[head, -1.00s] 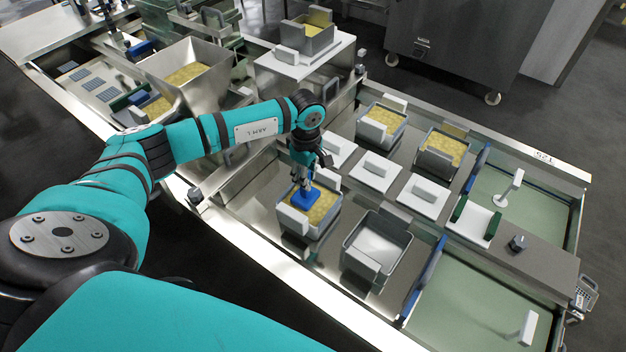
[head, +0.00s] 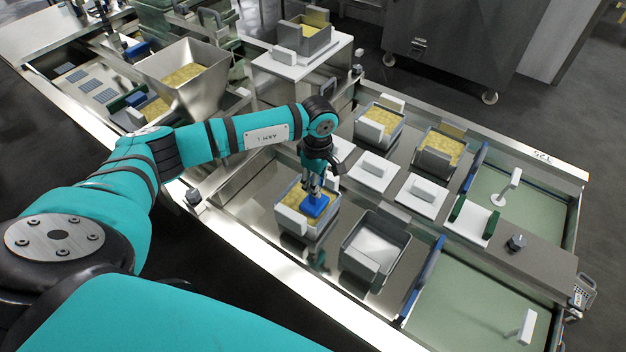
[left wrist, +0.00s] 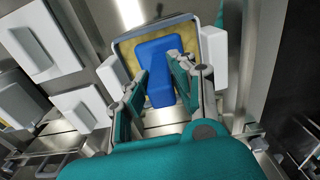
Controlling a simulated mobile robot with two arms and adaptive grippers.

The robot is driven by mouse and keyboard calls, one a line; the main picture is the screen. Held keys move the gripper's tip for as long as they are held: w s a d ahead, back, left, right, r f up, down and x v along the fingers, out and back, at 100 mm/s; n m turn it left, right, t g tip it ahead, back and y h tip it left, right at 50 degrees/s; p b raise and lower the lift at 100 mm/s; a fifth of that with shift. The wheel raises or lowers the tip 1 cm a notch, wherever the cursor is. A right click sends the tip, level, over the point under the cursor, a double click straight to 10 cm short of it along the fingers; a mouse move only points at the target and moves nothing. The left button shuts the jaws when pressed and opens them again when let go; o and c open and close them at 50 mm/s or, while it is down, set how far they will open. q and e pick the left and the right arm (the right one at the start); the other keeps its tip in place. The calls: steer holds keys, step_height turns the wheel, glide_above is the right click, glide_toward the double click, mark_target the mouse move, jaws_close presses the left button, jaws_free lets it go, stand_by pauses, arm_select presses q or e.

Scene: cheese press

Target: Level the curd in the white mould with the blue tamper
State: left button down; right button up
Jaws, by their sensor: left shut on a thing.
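My left gripper (head: 317,184) is shut on the blue tamper (head: 314,205) and points down over a curd-filled mould. The mould has white end blocks (head: 290,218) and a grey rim. Yellow curd (head: 296,197) shows around the tamper, toward the mould's left and right sides. In the left wrist view, the blue tamper (left wrist: 158,60) sits between the fingers, within the mould's outline, with a white block (left wrist: 213,55) to its right. The tamper hides the curd beneath it; I cannot tell whether it touches. My right gripper is not in view.
An empty grey mould (head: 375,246) stands right of the filled one. Two other curd-filled moulds (head: 379,125) (head: 439,152) stand behind, with white lids (head: 372,172) between the rows. A steel hopper (head: 186,76) stands at the back left.

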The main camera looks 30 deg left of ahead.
arm_select(q)
steer(key=shift+a, duration=0.1)
steer(key=shift+a+b, duration=0.6)
steer(key=shift+a, duration=1.5)
steer(key=shift+d, duration=2.25)
steer(key=shift+w+r+p, duration=0.1)
steer(key=shift+r+p, duration=0.3)
steer(key=shift+r, duration=0.15)
steer(key=shift+r+p, duration=2.55)
steer(key=shift+r, duration=1.95)
